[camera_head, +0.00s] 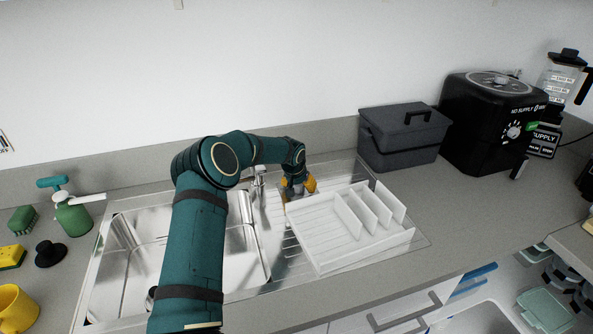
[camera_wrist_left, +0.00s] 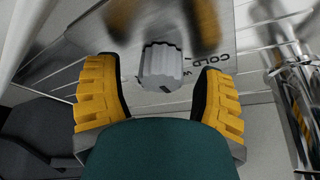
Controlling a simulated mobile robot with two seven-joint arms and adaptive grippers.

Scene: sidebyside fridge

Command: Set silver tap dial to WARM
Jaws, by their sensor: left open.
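The silver tap dial (camera_wrist_left: 160,68) is a grey ridged knob on the metal sink top in the left wrist view. Printed beside it on its right is COLD, with a partly hidden W below. I cannot tell which mark the dial points to. My left gripper (camera_wrist_left: 161,90) is open, its yellow fingers on either side of the dial with gaps showing. In the head view my left gripper (camera_head: 298,186) is at the sink's back right, and the dial is hidden there. My right gripper is not in view.
The silver tap (camera_head: 259,186) stands just left of the gripper. A white divided tray (camera_head: 322,252) lies close on the right, on the drainboard. A dark grey bin (camera_head: 398,140) stands behind right. A green soap bottle (camera_head: 73,216) is at the far left.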

